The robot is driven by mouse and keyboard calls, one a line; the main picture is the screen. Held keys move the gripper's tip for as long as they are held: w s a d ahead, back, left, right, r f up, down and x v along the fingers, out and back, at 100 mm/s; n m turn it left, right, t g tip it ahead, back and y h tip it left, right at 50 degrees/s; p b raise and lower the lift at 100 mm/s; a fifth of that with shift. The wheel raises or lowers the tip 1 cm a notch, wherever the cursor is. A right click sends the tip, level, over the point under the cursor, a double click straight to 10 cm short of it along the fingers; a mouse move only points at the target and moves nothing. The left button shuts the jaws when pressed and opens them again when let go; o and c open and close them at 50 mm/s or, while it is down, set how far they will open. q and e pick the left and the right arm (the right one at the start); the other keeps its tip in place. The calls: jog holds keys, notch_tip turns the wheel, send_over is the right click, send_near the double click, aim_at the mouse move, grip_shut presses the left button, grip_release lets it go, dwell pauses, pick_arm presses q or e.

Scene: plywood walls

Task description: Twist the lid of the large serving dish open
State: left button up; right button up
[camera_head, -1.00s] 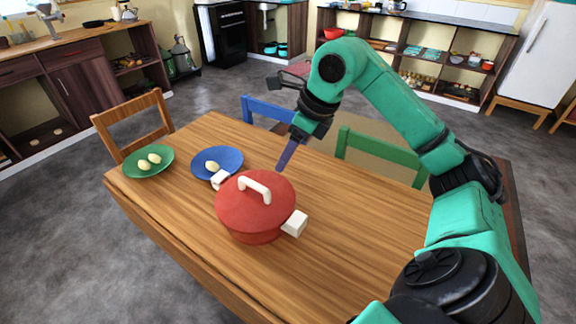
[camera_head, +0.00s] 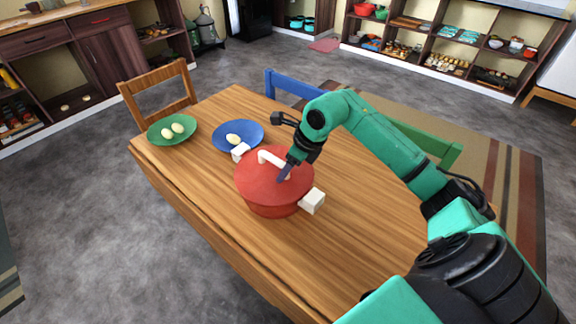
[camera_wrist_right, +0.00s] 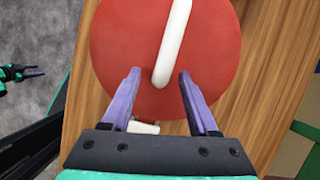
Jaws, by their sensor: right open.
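The large serving dish (camera_head: 268,207) is a red pot with white side handles, standing on the wooden table. Its red lid (camera_head: 252,182) is on and has a white bar handle (camera_head: 268,157). My right gripper (camera_head: 283,176) is over the lid, beside the bar handle in the head view. In the right wrist view my right gripper (camera_wrist_right: 159,75) is open, with the near end of the bar handle (camera_wrist_right: 170,45) between its purple fingertips. Contact with the handle cannot be told. My left gripper (camera_wrist_right: 25,73) shows small at the left edge of that view, away from the dish.
A blue plate (camera_head: 252,131) with a pale egg-like item stands behind the dish. A green plate (camera_head: 160,138) with two more is at the far left. Chairs stand around the table (camera_head: 330,225). The table's front right part is clear.

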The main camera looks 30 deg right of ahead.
grip_shut()
jog(key=shift+w+d+n+y+b, duration=0.2)
jog(key=shift+d+n+y+b, duration=0.15)
jog(key=shift+n+b, duration=0.3)
jog(key=shift+w+d+n, duration=0.1)
jog(key=shift+d+n, duration=0.1)
jog(key=shift+n, duration=0.35)
jog(key=shift+g, duration=0.3)
jog(key=n, duration=0.1)
jog(key=n+y, duration=0.1)
jog(key=shift+w+d+n+g, duration=0.3)
jog(key=shift+w+d, duration=0.1)
jog(key=shift+n, duration=0.3)
